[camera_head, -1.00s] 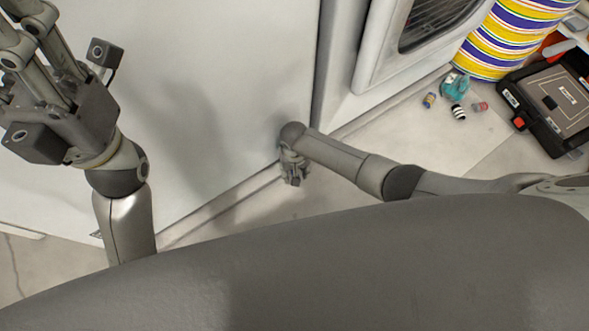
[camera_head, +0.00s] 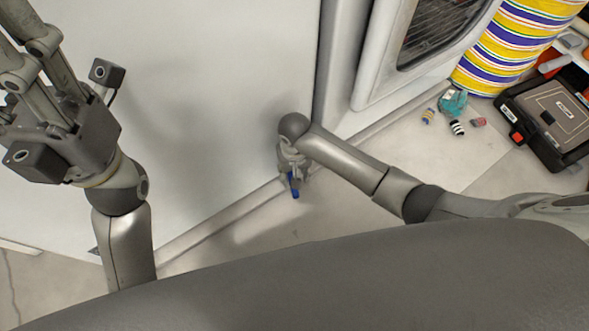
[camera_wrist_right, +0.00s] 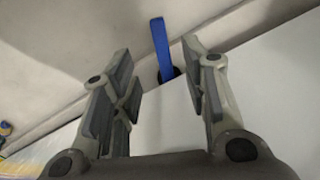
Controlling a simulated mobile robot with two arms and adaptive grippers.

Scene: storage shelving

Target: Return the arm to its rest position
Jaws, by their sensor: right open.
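My right gripper (camera_head: 292,165) hangs low beside the large white panel in the head view, near its bottom edge. In the right wrist view its two fingers (camera_wrist_right: 163,95) stand wide apart with nothing gripped. A blue strip (camera_wrist_right: 160,48) shows beyond the gap between them, its lower end at a dark spot by the white surface's edge. In the head view a bit of blue (camera_head: 294,187) shows just below the gripper, partly hidden. My left gripper (camera_head: 35,70) is raised at the upper left, its fingertips cut off by the frame.
The white panel (camera_head: 210,100) stands close to both arms. A white unit with a grille (camera_head: 440,30) is at the upper right. Small items (camera_head: 457,128), a striped drum (camera_head: 500,50) and a black case (camera_head: 550,108) rest on the floor at right.

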